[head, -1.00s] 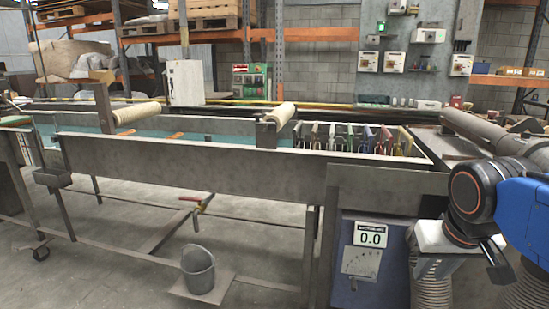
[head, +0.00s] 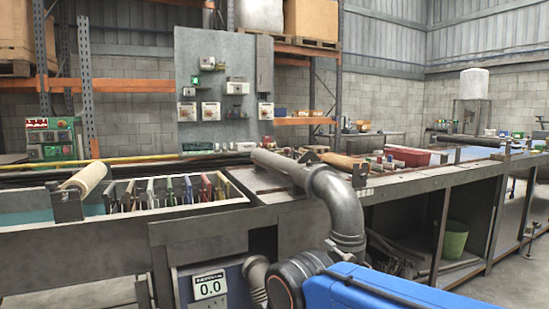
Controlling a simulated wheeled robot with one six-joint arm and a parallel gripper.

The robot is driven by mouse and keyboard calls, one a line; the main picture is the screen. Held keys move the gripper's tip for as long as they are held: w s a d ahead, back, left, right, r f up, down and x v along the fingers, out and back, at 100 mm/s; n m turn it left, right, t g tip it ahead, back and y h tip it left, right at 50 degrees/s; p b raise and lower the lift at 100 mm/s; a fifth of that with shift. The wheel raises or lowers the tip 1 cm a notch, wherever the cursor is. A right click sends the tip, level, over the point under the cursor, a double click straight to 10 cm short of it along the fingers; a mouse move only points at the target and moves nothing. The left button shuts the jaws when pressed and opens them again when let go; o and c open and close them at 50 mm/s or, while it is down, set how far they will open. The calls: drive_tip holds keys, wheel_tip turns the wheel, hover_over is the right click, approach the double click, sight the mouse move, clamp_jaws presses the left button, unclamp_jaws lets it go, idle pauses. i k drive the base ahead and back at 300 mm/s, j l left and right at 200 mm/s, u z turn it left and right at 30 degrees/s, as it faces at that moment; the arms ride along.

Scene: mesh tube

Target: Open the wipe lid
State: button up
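I cannot make out a wipe lid for certain in the head view. A large white rounded cylinder (head: 474,84) stands on a metal frame at the far right back; whether it has to do with the wipe lid I cannot tell. My gripper is out of view. Only a blue link and a dark joint of my arm show at the bottom middle.
A long metal trough (head: 110,250) with a roller (head: 85,180) and several coloured plates lies at left. A thick grey pipe (head: 338,212) bends down beside it. A workbench (head: 425,180) with a red bin (head: 408,157) runs right; a green bucket (head: 454,240) sits beneath.

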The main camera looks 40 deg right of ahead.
sight(283, 162)
drive_tip(key=l+z, duration=0.35)
drive_tip(key=i+l+z, duration=0.15)
drive_tip(key=l+z, duration=0.2)
drive_tip(key=i+l+z, duration=0.1)
drive_tip(key=l+z, duration=0.25)
drive_tip(key=j, duration=0.1)
